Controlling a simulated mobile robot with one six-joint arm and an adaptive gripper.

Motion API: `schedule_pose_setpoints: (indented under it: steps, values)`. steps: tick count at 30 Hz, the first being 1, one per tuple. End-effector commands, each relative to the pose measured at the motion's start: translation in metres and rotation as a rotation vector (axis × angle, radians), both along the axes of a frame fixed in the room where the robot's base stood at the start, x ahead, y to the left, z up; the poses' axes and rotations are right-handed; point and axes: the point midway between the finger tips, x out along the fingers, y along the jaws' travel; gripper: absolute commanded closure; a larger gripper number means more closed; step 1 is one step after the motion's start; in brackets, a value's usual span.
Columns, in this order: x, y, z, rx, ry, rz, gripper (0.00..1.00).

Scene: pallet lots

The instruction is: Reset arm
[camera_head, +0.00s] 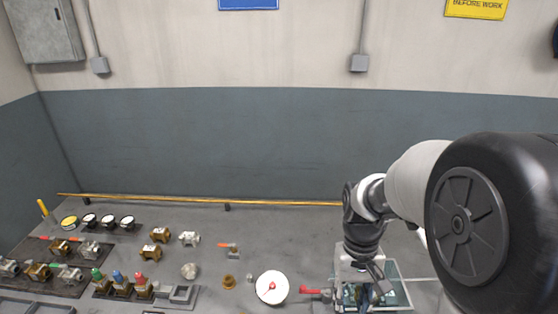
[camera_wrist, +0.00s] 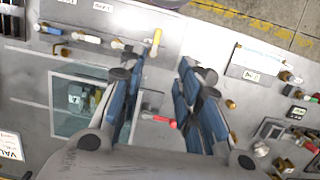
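My arm reaches in from the right in the head view, with my gripper (camera_head: 372,274) pointing down over a glass-like tray (camera_head: 402,294) on the grey bench. In the wrist view my gripper (camera_wrist: 162,66) has its two blue-padded fingers spread apart, with nothing held between them. A red-handled part (camera_wrist: 162,121) shows below, in the gap between the fingers. The arm and gripper hide part of the tray in the head view.
A white round dial (camera_head: 272,287) and a red-handled valve (camera_head: 314,291) lie left of the tray. Several brass and steel fittings (camera_head: 150,250) spread to the left. A wall (camera_head: 220,140) stands behind the bench. The bench's back middle (camera_head: 290,225) is clear.

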Motion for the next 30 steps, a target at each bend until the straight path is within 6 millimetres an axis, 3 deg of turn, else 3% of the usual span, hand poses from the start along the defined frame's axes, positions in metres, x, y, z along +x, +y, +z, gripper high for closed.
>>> schedule_pose_setpoints:
  steps: [1,6,12,21,30]
  values:
    - [-0.007,0.002,0.017,-0.002,-0.055,0.002,0.69]
    - [-0.038,0.007,0.061,-0.007,-0.211,0.009,0.69]
    - [-0.080,0.013,0.093,-0.008,-0.396,0.017,0.69]
    - [-0.126,0.017,0.104,-0.007,-0.589,0.024,0.69]
    - [-0.132,0.018,0.105,-0.007,-0.617,0.026,0.69]
